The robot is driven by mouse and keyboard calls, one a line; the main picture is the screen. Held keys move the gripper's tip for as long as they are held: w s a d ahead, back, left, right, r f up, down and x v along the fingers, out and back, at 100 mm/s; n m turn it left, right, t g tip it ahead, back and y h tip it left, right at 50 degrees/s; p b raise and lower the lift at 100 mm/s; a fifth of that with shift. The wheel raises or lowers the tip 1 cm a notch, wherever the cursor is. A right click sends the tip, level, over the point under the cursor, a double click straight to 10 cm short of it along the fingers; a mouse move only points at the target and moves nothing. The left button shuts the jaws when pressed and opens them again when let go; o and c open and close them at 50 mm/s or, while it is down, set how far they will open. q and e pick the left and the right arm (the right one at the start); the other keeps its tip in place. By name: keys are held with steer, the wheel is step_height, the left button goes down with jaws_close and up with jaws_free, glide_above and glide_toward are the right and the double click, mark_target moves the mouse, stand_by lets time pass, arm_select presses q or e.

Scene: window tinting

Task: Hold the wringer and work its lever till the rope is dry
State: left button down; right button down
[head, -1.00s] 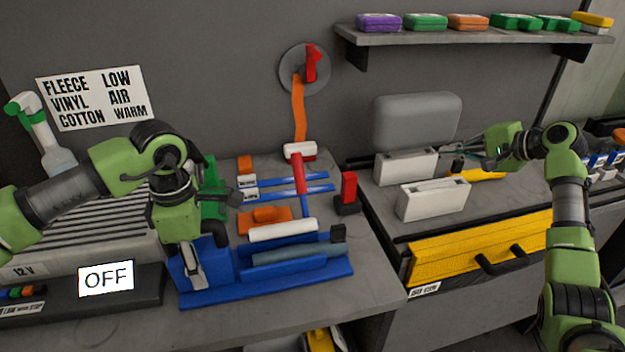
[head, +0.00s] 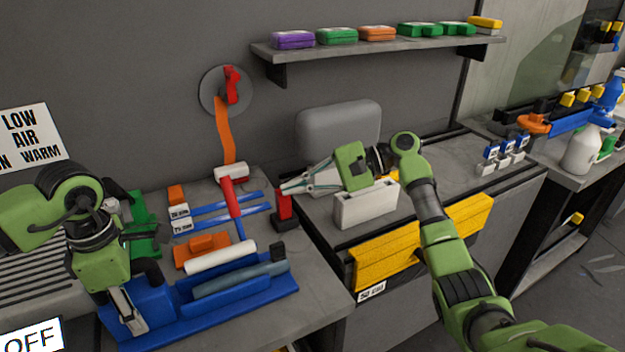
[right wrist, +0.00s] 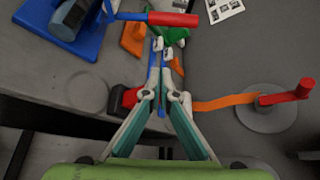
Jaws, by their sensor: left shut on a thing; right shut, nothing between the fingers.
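The blue wringer (head: 262,297) sits at the front of the left bench, with a white roller (head: 220,256) and a grey-blue roll (head: 240,279), perhaps the rope, lying along it. Whether the roll is wet cannot be told. The lever stands up from it, a blue shaft with a red grip (head: 230,198); the grip also shows in the right wrist view (right wrist: 172,18). My left gripper (head: 130,318) is shut on the wringer's left end. My right gripper (head: 284,188) is shut and empty, right of the lever and apart from it, above the bench's right edge.
A red post on a black base (head: 284,208) stands close below my right fingertips. An orange strap (head: 225,135) hangs from a wall disc behind the lever. An orange block (head: 202,250) lies behind the wringer. A white box (head: 366,205) stands on the right bench.

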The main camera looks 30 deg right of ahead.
steer(key=x, duration=1.1)
steer(key=shift+w+a, duration=0.1)
steer(key=shift+a, duration=0.15)
steer(key=shift+s+a+r, duration=0.15)
steer(key=shift+s+r, duration=0.45)
steer(key=shift+s, duration=0.15)
steer(key=shift+s+a+r, duration=0.2)
steer(key=shift+s+r, duration=0.4)
steer(key=shift+s, duration=0.1)
steer(key=shift+s+r+n+t, duration=0.3)
steer(key=shift+s+r, duration=0.05)
steer(key=s+r+n+t+y, duration=0.2)
steer(key=s+n, duration=0.2)
steer(key=s, duration=0.1)
steer(key=shift+s+r, duration=0.25)
steer(key=shift+s, duration=0.05)
steer(key=shift+s+a+n, duration=0.1)
steer(key=shift+n, duration=0.2)
